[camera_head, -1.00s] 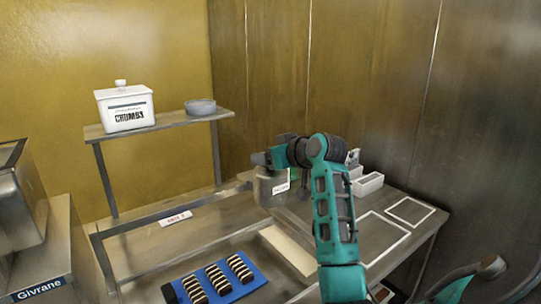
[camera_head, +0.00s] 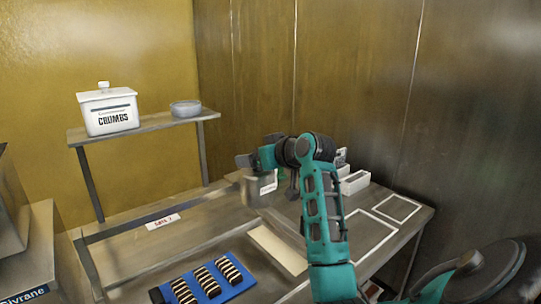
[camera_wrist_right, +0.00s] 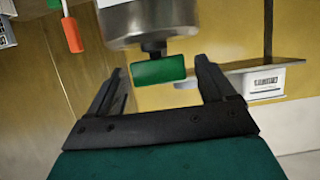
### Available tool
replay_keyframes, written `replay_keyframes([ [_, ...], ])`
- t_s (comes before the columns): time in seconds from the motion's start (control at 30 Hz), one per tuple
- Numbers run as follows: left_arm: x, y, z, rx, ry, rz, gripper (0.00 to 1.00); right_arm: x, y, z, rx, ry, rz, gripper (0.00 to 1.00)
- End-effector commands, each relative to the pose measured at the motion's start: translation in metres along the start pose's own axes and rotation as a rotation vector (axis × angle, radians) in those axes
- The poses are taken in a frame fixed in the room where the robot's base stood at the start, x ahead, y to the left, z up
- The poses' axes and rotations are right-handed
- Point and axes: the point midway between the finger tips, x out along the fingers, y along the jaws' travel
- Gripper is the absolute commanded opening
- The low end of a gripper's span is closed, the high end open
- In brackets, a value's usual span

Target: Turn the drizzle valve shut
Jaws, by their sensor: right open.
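The drizzle valve's green handle (camera_wrist_right: 158,70) is on a short dark stem at the steel pot (camera_wrist_right: 150,20) in the right wrist view, which looks upside down. My right gripper (camera_wrist_right: 160,64) is open, its two dark fingers on either side of the handle; I cannot tell whether they touch it. In the head view my right gripper (camera_head: 243,160) is at the top of the labelled steel pot (camera_head: 257,190), and the arm hides part of the pot. The handle is not clear there. My left gripper is not in view.
A blue tray (camera_head: 240,286) of striped bars lies at the front. A white crumbs crock (camera_head: 108,112) and a grey bowl (camera_head: 186,108) stand on the raised shelf (camera_head: 150,124). White bins (camera_head: 354,183) are right of the arm. Outlined areas (camera_head: 398,208) on the right are clear.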

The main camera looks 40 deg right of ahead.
Motion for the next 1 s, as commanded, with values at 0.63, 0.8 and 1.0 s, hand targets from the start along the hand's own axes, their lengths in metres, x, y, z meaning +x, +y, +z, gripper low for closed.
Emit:
replay_keyframes([
  [0.63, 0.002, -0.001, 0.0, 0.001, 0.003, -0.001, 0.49, -0.115, 0.001, 0.0, -0.002, 0.0, 0.003, 0.83],
  [0.8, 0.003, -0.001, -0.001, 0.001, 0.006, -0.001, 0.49, -0.123, 0.0, 0.0, -0.001, -0.001, 0.002, 0.83],
  [1.0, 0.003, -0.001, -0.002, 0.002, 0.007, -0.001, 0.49, -0.123, 0.0, 0.0, 0.0, -0.001, 0.002, 0.83],
])
